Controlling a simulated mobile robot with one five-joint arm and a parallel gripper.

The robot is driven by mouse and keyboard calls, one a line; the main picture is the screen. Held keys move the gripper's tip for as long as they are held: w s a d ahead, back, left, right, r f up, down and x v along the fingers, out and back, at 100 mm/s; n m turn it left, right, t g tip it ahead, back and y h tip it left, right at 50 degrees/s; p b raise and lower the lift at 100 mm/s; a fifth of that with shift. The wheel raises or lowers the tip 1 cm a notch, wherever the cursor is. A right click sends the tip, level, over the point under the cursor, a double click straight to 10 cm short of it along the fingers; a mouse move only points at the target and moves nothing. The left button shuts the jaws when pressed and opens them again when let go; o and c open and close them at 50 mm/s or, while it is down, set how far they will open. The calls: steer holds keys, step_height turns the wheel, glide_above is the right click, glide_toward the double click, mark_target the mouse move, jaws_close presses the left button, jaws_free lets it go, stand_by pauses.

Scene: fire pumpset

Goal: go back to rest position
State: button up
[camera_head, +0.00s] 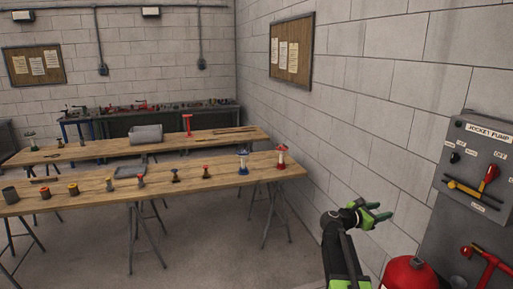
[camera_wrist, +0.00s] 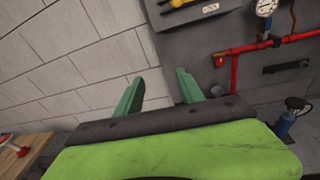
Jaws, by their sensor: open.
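My gripper (camera_head: 378,212) is at the lower right of the head view, at the end of my raised arm, in front of the block wall. Its two green fingers point to the right, towards the grey jocket pump panel (camera_head: 482,165). In the wrist view my gripper (camera_wrist: 160,92) shows its two fingers spread apart with nothing between them. Beyond them are the wall and the grey panel's lower part. The gripper touches nothing that I can see.
A red rounded object (camera_head: 408,273) stands close below my arm at the right. Wooden tables (camera_head: 105,190) with several valves stand at the left. The floor between is clear.

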steer(key=s+a+f+m+g+y+b, duration=0.25)
steer(key=s+a+f+m+y, duration=0.35)
steer(key=a+f, duration=0.6)
steer(key=s+a+f+m+g+y+b, duration=0.1)
steer(key=s+a+f+m+y+b, duration=0.25)
steer(key=s+a+f+m, duration=0.6)
steer(key=s+a+f+m+g+y, duration=0.1)
steer(key=s+a+f+m+y, duration=0.1)
steer(key=a, duration=0.4)
steer(key=s+a+f+m+g+y, duration=0.1)
steer(key=s+a+f+m+y, duration=0.2)
steer(key=a+f+y, duration=0.1)
steer(key=shift+a+m+p, duration=0.35)
steer(key=shift+a+p, duration=0.1)
steer(key=shift+a, duration=0.45)
steer(key=shift+d+f+g, duration=0.1)
steer(key=shift+g, duration=0.15)
